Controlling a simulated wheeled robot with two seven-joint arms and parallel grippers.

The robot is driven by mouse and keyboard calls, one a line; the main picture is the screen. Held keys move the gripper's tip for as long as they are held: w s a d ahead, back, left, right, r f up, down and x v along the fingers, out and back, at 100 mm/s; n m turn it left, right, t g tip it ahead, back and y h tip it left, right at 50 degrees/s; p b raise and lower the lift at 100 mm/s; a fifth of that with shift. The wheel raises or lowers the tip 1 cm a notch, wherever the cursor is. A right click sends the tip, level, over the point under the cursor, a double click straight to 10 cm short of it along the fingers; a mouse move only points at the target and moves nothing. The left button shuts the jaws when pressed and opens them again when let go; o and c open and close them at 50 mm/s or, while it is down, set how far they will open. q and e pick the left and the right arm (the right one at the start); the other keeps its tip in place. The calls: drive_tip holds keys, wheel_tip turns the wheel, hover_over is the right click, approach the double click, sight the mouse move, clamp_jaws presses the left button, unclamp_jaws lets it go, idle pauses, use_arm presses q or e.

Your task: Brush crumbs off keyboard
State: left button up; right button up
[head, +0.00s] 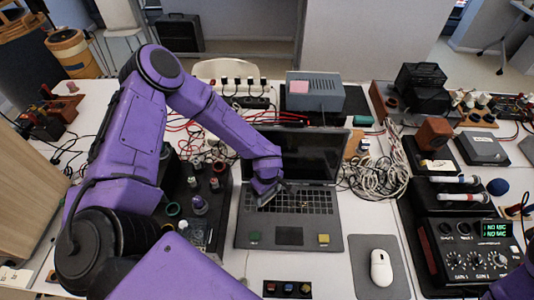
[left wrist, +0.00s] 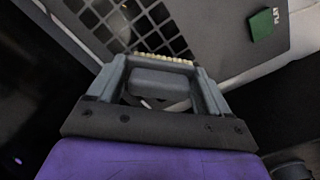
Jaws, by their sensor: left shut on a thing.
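The open dark laptop has its keyboard (head: 308,203) in the middle of the table in the head view. The keyboard (left wrist: 172,40) also shows at the top of the left wrist view. My left gripper (head: 266,191) is over the left part of the keyboard. It is shut on a small grey brush (left wrist: 160,84) with a row of pale bristles (left wrist: 160,60) facing the keys. I cannot tell whether the bristles touch the keys. I cannot make out crumbs for sure. The left keys are partly hidden by the gripper. My right gripper is out of view.
A green sticker (head: 255,237) and a yellow sticker (head: 323,239) flank the touchpad. A white mouse (head: 381,267) lies on a grey pad at the right. Coiled pale cable (head: 378,178) lies beside the screen. Audio gear (head: 480,250) crowds the right.

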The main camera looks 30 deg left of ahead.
use_arm(q)
wheel_tip(320, 180, up, 4)
drive_tip(key=p, duration=0.2)
drive_tip(key=shift+f+p, duration=0.25)
drive_tip(key=shift+p, duration=0.05)
drive_tip(key=shift+r, duration=0.9)
